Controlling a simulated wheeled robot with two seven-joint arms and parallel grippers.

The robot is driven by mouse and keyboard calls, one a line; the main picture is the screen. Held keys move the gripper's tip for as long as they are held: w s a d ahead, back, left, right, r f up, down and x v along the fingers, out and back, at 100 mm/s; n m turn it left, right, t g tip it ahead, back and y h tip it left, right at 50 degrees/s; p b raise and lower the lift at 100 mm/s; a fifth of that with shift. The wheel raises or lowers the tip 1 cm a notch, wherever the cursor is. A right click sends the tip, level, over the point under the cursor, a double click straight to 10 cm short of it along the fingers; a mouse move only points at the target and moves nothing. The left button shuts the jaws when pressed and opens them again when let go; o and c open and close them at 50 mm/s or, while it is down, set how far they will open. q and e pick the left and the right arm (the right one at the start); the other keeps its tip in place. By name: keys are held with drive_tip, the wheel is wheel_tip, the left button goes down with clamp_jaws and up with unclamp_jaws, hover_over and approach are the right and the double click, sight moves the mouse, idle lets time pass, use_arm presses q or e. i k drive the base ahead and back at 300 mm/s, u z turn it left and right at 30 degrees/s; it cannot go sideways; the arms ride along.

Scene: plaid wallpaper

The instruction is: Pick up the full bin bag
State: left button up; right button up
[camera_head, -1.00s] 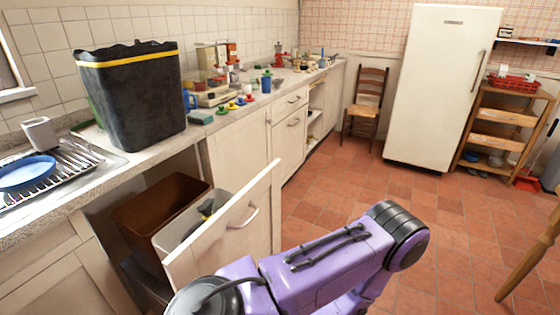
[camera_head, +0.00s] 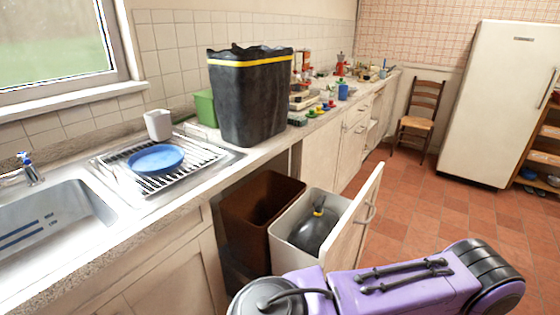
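A black bin bag (camera_head: 315,232) with a yellow tie at its top sits inside a white bin (camera_head: 283,256) in the pulled-out cabinet unit. A brown bin (camera_head: 237,214) stands beside the white one, further inside the cabinet, and looks empty as far as I can see. A second black bag-like bin (camera_head: 246,108) with a yellow band below its ragged open rim stands upright on the counter. A purple arm link of mine crosses the bottom of the view, in front of the unit. Neither gripper shows.
The open cabinet front (camera_head: 356,232) sticks out into the room. A wooden chair (camera_head: 419,118) and a fridge (camera_head: 494,105) stand at the back. The red tiled floor between is free.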

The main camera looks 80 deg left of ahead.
sight(309, 234)
drive_tip(key=k, duration=0.45)
drive_tip(key=u, duration=1.45)
drive_tip(key=i, duration=0.45)
drive_tip(key=u, duration=0.05)
